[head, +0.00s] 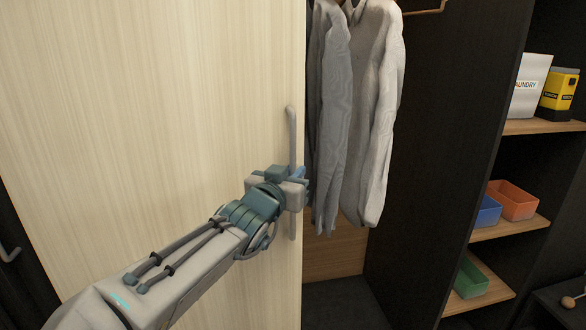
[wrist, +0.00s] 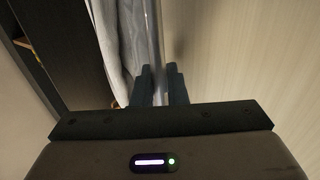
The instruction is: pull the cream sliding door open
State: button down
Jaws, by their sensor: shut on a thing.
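The cream sliding door (head: 150,110) fills the left half of the head view. It has pale wood grain and stands partly open, with the wardrobe interior showing past its right edge. A vertical grey bar handle (head: 291,135) is fixed near that edge. My gripper (head: 301,180) is shut on the handle at about its middle and hides that part of it. In the wrist view the handle (wrist: 158,50) runs down between the two dark fingers (wrist: 160,85). The door (wrist: 235,50) shows to its right there.
Grey and white shirts (head: 365,110) hang in the opening just right of the door edge. Shelves at the right hold a laundry box (head: 530,85), a yellow container (head: 558,95), and blue (head: 487,211), orange (head: 513,200) and green (head: 470,278) bins. Another handle (head: 8,252) shows at far left.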

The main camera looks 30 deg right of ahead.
jog(key=shift+a, duration=0.15)
jog(key=c, duration=1.8)
grip_release()
jog(key=shift+a, duration=0.1)
jog(key=shift+p+v, duration=2.6)
jog(key=shift+v, duration=4.25)
jog(key=shift+r, duration=0.15)
